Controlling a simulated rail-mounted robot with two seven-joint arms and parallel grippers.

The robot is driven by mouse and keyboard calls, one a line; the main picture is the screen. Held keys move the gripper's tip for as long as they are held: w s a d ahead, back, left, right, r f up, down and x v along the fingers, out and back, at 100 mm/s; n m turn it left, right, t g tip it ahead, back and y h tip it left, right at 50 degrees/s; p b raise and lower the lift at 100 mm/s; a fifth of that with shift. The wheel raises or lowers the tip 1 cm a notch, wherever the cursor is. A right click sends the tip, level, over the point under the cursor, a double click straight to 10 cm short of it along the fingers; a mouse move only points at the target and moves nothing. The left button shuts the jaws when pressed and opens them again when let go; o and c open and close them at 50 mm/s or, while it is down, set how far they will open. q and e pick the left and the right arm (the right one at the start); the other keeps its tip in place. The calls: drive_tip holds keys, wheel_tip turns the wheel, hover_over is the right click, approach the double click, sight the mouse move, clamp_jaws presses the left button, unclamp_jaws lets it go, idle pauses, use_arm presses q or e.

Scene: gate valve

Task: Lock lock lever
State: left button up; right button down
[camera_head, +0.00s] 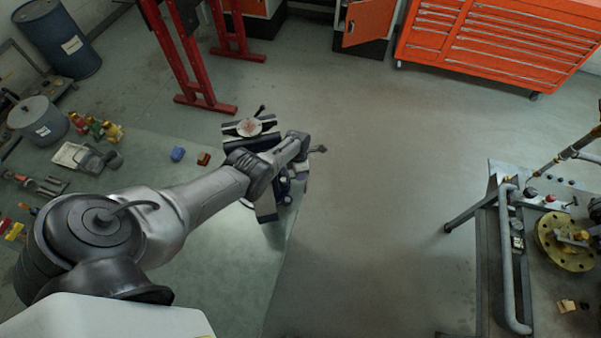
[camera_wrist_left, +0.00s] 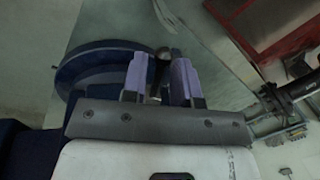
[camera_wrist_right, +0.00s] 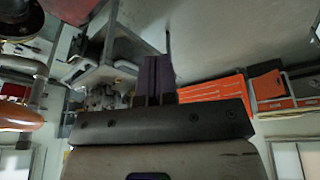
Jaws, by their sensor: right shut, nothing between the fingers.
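In the head view my left arm reaches across a bench vise (camera_head: 252,127) and hides much of it and the hand. In the left wrist view a dark blue round base (camera_wrist_left: 90,72) lies beyond my left gripper (camera_wrist_left: 158,62). A short lever with a dark ball end (camera_wrist_left: 163,52) shows between its two fingers. The fingers stand a small gap apart, and I cannot tell whether they press on the lever. My right gripper (camera_wrist_right: 159,60) is shut and empty in the right wrist view, clear of the vise.
A metal bench (camera_head: 495,255) with a brass flange (camera_head: 566,240) and grey piping stands at the right. A red steel frame (camera_head: 180,50) stands behind the vise. An orange tool cabinet (camera_head: 500,40) is at the back. The floor between vise and bench is clear.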

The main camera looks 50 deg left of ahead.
use_arm(q)
drive_tip(key=shift+o, duration=0.8)
wheel_tip(320, 180, up, 14)
drive_tip(key=a+p, duration=0.2)
drive_tip(key=p, duration=0.6)
drive_tip(key=shift+w+a+f, duration=0.2)
drive_tip(key=shift+w+a, duration=0.05)
drive_tip(key=shift+w, duration=0.2)
